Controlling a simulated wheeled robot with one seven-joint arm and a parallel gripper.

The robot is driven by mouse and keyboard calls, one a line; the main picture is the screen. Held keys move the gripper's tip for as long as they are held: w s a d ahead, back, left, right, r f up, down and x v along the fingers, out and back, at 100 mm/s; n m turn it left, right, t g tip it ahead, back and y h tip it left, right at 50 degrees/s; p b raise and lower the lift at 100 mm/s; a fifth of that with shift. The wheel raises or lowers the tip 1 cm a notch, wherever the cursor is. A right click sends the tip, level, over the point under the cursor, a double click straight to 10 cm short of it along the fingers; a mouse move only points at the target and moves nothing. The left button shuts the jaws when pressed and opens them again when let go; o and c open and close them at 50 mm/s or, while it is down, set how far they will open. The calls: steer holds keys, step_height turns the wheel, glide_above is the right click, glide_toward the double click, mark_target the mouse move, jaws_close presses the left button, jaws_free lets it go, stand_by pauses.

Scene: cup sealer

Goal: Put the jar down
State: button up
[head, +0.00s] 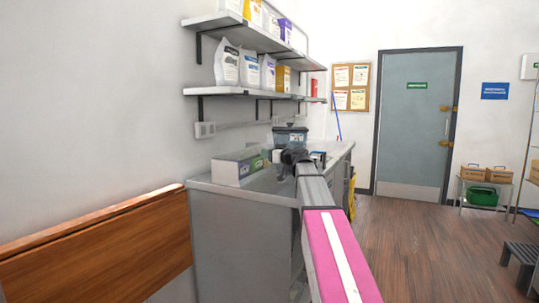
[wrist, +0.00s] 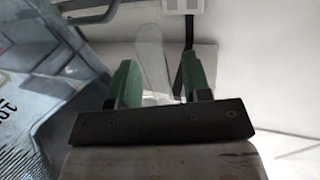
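In the wrist view, my gripper (wrist: 160,75) has its two green fingers well apart. The pale wall and a grey surface show through the gap. A pale see-through shape (wrist: 152,50) shows between or beyond the fingers; it does not visibly touch both. I cannot tell whether it is the jar, and no jar is clear in either view. In the head view, my arm reaches forward to the counter (head: 235,208). The gripper end there is small and dark, and its fingers cannot be made out.
A clear bin with a dark lid (head: 290,136) stands on the counter beyond my arm. A large bluish see-through surface (wrist: 45,95) is close at the wrist view's left. A white-green box (head: 236,168) is left of my arm. Shelves with bags (head: 238,92) hang above.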

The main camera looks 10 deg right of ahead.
steer(key=v, duration=1.2)
steer(key=shift+d+r, duration=0.1)
